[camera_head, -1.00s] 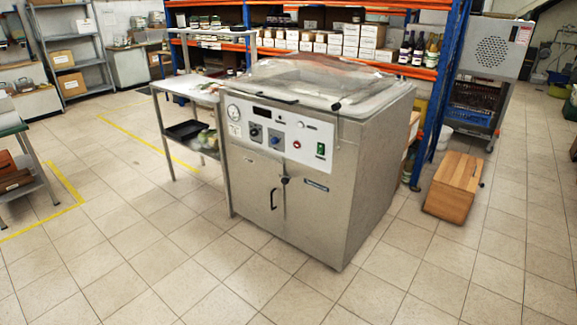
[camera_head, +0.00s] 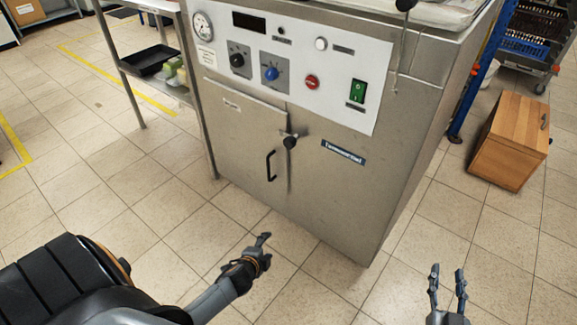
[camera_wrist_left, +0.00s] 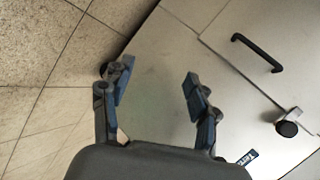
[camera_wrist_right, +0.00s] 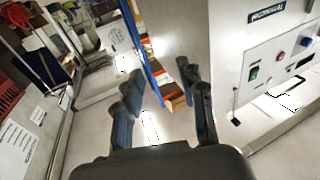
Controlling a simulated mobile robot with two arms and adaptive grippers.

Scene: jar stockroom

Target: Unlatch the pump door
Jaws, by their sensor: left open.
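The pump door (camera_head: 240,140) is the grey steel door low on the machine's front, and it looks closed. It has a black bar handle (camera_head: 270,166). A latch with a round black knob (camera_head: 290,143) sits at the door's right edge, by the seam. The handle (camera_wrist_left: 257,53) and knob (camera_wrist_left: 288,128) also show at the right of the left wrist view. My left gripper (camera_head: 265,248) is open and empty, low in front of the machine, apart from the latch. My right gripper (camera_head: 448,269) is open and empty, right of the machine.
The control panel (camera_head: 290,62) is above the door. A steel side table (camera_head: 110,40) stands left of the machine, with a black tray (camera_head: 148,61) on its shelf. A wooden box (camera_head: 510,140) is on the floor at the right. The tiled floor in front is clear.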

